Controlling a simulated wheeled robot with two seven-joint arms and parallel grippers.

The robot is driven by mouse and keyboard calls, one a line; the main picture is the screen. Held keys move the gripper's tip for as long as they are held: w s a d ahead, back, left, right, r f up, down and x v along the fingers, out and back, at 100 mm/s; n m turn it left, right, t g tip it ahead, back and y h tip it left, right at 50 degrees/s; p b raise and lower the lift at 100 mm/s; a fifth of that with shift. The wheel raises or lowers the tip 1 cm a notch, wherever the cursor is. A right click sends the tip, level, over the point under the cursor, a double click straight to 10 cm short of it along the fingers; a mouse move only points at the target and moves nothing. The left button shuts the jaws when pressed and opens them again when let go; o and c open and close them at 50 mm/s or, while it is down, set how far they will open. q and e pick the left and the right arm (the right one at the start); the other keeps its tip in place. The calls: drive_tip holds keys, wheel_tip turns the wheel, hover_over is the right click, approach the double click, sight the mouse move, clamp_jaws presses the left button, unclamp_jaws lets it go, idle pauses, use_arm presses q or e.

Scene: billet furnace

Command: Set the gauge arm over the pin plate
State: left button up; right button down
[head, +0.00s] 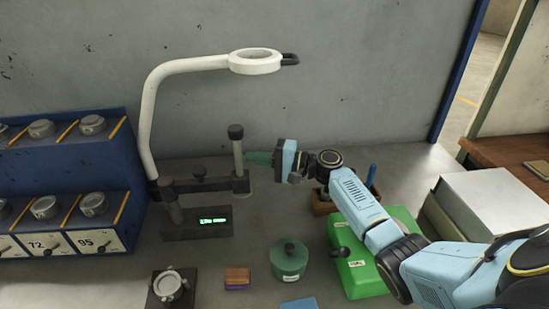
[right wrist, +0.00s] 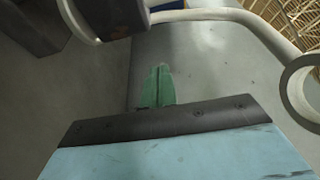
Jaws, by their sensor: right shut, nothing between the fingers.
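A gauge stand with a dark base and lit green display (head: 212,221) is left of centre in the head view. Its dark horizontal gauge arm (head: 210,186) ends at the right in an upright grey post with a black knob (head: 237,145). My right gripper (head: 250,158) has its green fingers shut and empty, tips close to the right side of this post; I cannot tell whether they touch. The shut fingers also show in the right wrist view (right wrist: 155,88). A dark square plate (head: 155,301) with a round metal piece on it, possibly the pin plate, lies at the front. My left gripper is out of view.
A white magnifier lamp (head: 152,110) arches above the gauge. A blue rack (head: 65,165) with metal pucks stands left. A green lidded pot (head: 289,260), a small block (head: 237,278) and a green case (head: 363,278) stand at the front. A grey wall closes the back.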

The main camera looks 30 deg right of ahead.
drive_tip(key=shift+s+a+p, duration=0.5)
drive_tip(key=shift+s+p, duration=0.05)
drive_tip(key=shift+s, duration=0.3)
drive_tip(key=shift+s+a+p, duration=0.5)
drive_tip(key=shift+s+p, duration=0.05)
drive_tip(key=shift+s, duration=0.3)
drive_tip(key=shift+s, duration=0.1)
